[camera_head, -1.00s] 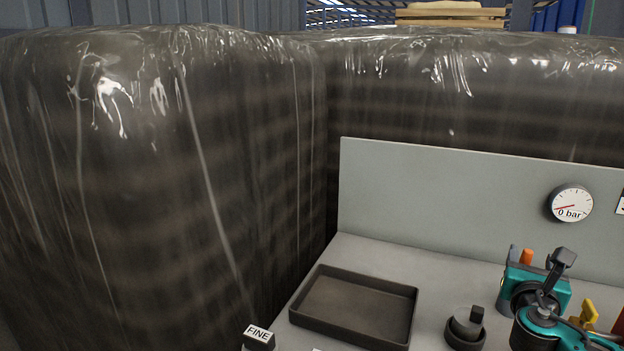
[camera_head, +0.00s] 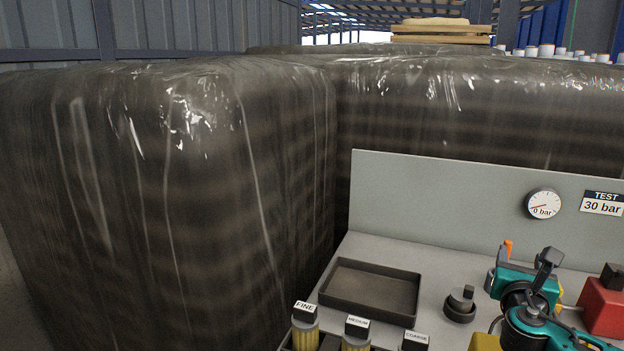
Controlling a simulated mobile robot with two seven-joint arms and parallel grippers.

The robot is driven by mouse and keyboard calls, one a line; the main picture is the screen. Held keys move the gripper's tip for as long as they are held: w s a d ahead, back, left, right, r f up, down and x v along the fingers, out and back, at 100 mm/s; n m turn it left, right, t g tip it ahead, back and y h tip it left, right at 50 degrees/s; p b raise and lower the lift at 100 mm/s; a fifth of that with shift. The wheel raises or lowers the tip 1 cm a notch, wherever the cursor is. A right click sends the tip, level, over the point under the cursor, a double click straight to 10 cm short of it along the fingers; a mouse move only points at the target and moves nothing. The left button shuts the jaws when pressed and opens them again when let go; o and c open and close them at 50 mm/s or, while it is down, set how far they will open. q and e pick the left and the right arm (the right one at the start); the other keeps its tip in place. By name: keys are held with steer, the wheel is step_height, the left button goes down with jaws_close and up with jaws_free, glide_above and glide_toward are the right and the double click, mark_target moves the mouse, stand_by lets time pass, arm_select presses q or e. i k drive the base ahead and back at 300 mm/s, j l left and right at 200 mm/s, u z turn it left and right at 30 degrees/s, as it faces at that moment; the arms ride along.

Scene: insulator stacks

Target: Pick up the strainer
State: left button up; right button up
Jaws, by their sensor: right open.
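Several strainer-like parts stand in a row at the bottom edge. The one marked FINE (camera_head: 305,335) has a black cap with a white label over a yellowish ribbed body. The ones marked MEDIUM (camera_head: 356,343) and COARSE (camera_head: 415,343) stand to its right. Their lower parts are cut off by the frame. My right gripper (camera_head: 548,262) is at the lower right, beside the teal and black parts, above the bench and well to the right of the strainers. It is open and no strainer shows in it. My left gripper is not in view.
An empty dark tray (camera_head: 345,300) lies on the grey bench (camera_head: 395,251). A black knobbed cap (camera_head: 460,306) stands to its right. A red block (camera_head: 605,307) is far right. The back panel (camera_head: 440,200) carries a gauge (camera_head: 544,204) reading 0 bar. Wrapped stacks (camera_head: 200,200) stand left and behind.

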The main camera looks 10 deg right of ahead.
mark_target(462, 300)
steer(key=k+j, duration=0.8)
steer(key=j, duration=0.1)
